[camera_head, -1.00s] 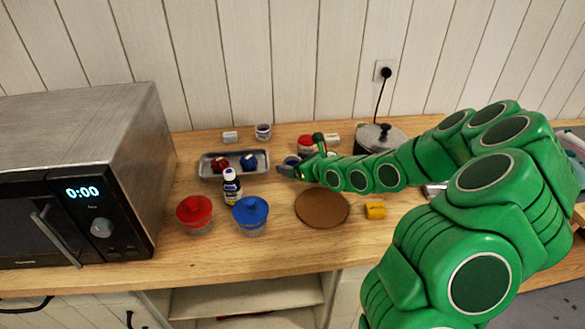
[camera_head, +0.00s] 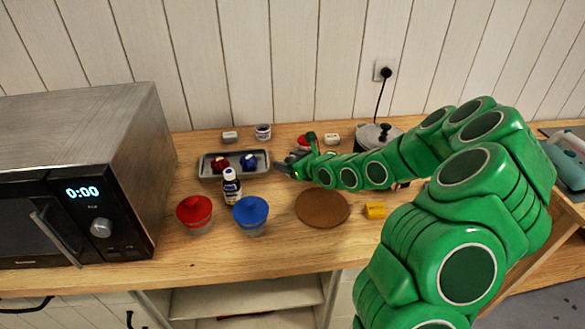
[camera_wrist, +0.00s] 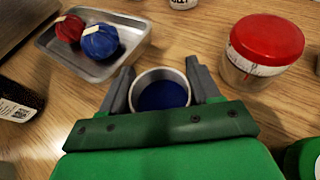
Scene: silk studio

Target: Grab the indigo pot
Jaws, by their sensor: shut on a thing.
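The indigo pot (camera_wrist: 161,95) is a small round pot with a pale rim and dark blue inside, seen from above in the wrist view. My gripper (camera_wrist: 162,88) is shut on it, with one grey finger against each side. In the head view my gripper (camera_head: 284,168) is low over the wooden counter, right of the metal tray, and the pot is mostly hidden by the gripper. I cannot tell whether the pot touches the counter.
The metal tray (camera_head: 206,173) holds a red and a blue bundle. A red-lidded jar (camera_wrist: 265,48) stands close right of my gripper. A bottle (camera_head: 231,188), red-lidded tub (camera_head: 195,211), blue-lidded tub (camera_head: 250,212) and brown round mat (camera_head: 322,209) are nearer. A cooker (camera_head: 378,136) stands behind my arm.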

